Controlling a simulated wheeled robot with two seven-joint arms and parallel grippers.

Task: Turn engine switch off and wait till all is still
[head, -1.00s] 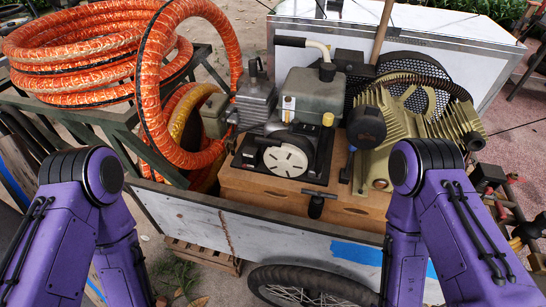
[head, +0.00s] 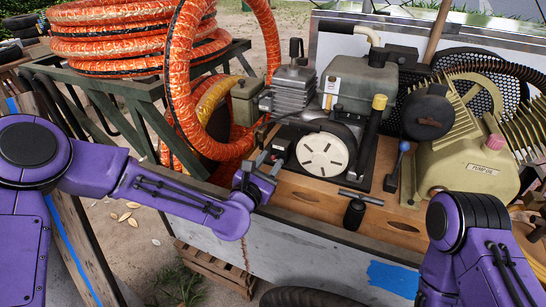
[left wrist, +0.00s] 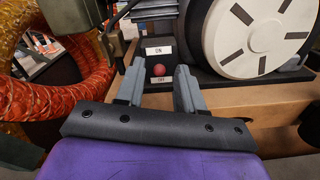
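The engine (head: 340,110) stands on a wooden base on the cart, with a round white slotted starter cover (head: 322,155). In the left wrist view the engine switch (left wrist: 158,70) is a round red knob on a dark plate, between a label reading ON above and one reading OFF below. I cannot tell which way it is set. My left gripper (head: 267,163) is at the engine's front left corner. In the left wrist view its two fingers (left wrist: 158,85) stand apart with nothing between them, pointing at the knob just beyond. My right gripper is out of view.
Orange hose coils (head: 135,35) lie on a green metal stand at the left, and one loop hangs beside the engine. A ribbed yellow-green pump (head: 468,165) stands right of the engine. A black-gripped T-handle (head: 354,212) lies at the cart's front edge.

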